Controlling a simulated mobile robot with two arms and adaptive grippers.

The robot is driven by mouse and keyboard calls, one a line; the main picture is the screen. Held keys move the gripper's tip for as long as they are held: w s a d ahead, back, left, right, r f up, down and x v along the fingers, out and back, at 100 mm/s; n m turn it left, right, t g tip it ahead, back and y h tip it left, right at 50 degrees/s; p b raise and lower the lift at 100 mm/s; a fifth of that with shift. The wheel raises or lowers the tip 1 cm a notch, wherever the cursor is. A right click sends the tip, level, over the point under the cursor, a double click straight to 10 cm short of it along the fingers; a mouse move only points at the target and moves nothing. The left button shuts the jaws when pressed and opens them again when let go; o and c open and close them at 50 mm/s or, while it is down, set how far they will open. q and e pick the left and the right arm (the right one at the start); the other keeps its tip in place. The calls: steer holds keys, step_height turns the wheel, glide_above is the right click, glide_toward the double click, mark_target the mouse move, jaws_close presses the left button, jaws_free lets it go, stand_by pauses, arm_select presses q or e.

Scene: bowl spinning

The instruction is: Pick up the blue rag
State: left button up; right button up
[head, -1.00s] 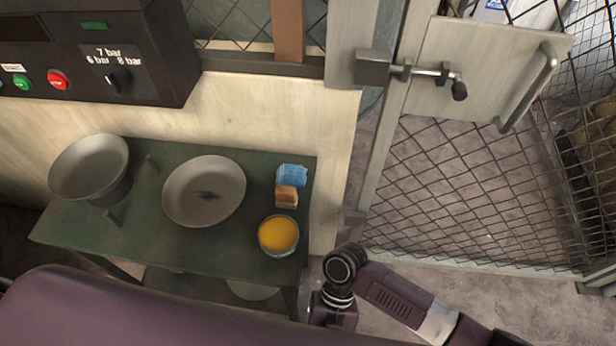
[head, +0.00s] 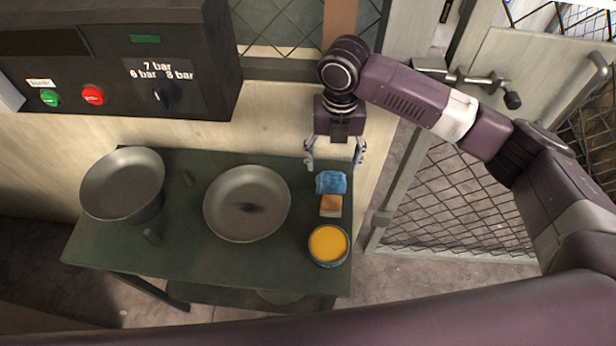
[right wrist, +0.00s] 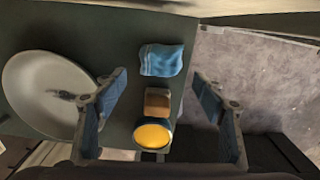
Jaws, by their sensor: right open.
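The blue rag (head: 331,182) lies folded on the green table near its right edge, just behind a brown and cream block. In the right wrist view the rag (right wrist: 162,60) shows beyond the block, between the lines of the two fingers. My right gripper (head: 335,163) is open and empty, pointing down above the back right part of the table, close to the rag. In the right wrist view its blue-padded fingers (right wrist: 160,105) stand wide apart on either side of the block and the rag. My left gripper is not in view.
The brown block (head: 331,206) and a tin of yellow paste (head: 328,244) stand in front of the rag. A shallow grey bowl (head: 247,204) and a deeper bowl (head: 123,186) are to the left. A wall (head: 270,128) is behind; a mesh gate (head: 460,195) is at right.

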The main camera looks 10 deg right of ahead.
mark_target(332, 177)
steer(key=f, duration=0.2)
steer(key=f+p, duration=0.1)
steer(key=f, duration=0.1)
steer(key=shift+d, duration=0.25)
step_height(332, 177, down, 2)
steer(key=shift+w+a+f+p, duration=0.15)
steer(key=shift+f+p, duration=0.1)
steer(key=shift+p, duration=0.05)
steer(key=shift+f, duration=0.3)
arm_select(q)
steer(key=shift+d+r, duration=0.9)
arm_select(e)
steer(key=c, duration=1.2)
steer(key=shift+o, duration=0.2)
